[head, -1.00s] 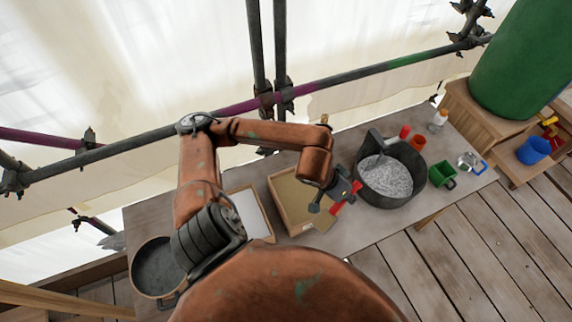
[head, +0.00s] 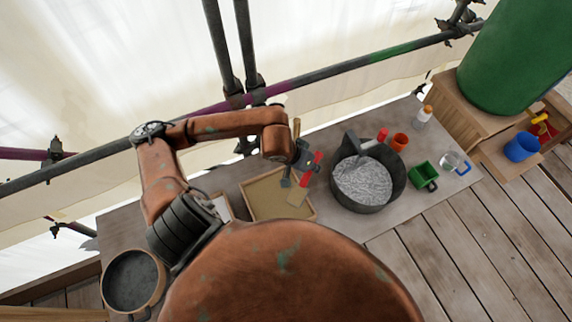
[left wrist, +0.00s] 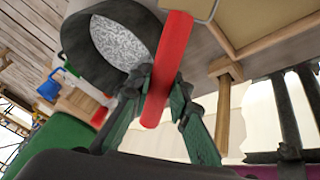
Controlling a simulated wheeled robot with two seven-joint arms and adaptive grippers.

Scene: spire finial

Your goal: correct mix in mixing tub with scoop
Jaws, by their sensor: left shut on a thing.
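The mixing tub (head: 396,190) is a dark round tub with speckled grey mix (head: 362,181) inside. A grey scoop-like tool (head: 352,142) with a red handle leans at the tub's back rim. My left gripper (head: 304,169) is shut on a red handle (head: 315,163), left of the tub near the right side of a wooden tray. In the left wrist view the red handle (left wrist: 170,60) lies between the green-grey fingers, with the tub (left wrist: 85,65) beyond. The held tool's working end is unclear. My right gripper is not in view.
The shallow wooden tray (head: 250,213) is left of the tub. A round pan (head: 133,280) stands at the table's left end. Scaffold poles run behind.

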